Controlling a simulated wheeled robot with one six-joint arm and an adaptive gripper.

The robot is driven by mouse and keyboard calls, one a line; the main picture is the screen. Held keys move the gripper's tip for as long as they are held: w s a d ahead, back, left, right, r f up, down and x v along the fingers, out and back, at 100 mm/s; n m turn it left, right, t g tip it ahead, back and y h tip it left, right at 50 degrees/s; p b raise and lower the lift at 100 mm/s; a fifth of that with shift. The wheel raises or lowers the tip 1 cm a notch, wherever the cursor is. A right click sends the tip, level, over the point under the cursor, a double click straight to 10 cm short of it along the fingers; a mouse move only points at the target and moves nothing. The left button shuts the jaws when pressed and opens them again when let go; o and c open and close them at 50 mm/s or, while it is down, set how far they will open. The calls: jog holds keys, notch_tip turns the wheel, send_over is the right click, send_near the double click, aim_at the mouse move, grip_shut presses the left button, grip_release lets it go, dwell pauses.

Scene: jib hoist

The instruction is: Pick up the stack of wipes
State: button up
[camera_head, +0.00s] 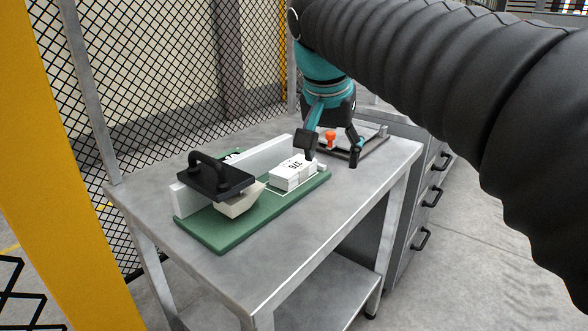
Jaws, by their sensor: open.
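The stack of wipes (287,182) appears to be the white block with dark printed characters on top. It lies on the right part of a green board (240,232) on the metal table. My gripper (332,158) hangs over the table just to the right of the stack. Its two dark fingers are spread apart with nothing held between them. The left finger is close to the stack's far right corner and slightly overlaps it in the picture. I cannot tell whether they touch.
A black block with a handle (208,183) sits on a pale base on the board's left part. A white upright strip (258,158) runs behind. An orange piece (331,137) and a grey tray (376,143) are behind my gripper. The table's front right is clear. Wire mesh fencing stands behind.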

jog(key=w+a+r+m+h, duration=0.1)
jog(key=w+a+r+m, duration=0.3)
jog(key=a, duration=0.5)
jog(key=n+b, duration=0.1)
jog(key=b, duration=0.1)
send_over(293, 165)
jog(key=s+a, duration=0.1)
jog(key=s, duration=0.1)
jog(key=f, duration=0.6)
jog(key=shift+s+f, duration=0.2)
jog(key=shift+f, duration=0.1)
jog(key=shift+x, duration=3)
jog(key=shift+w+a, duration=0.1)
jog(key=shift+a, duration=0.05)
jog(key=c, duration=1)
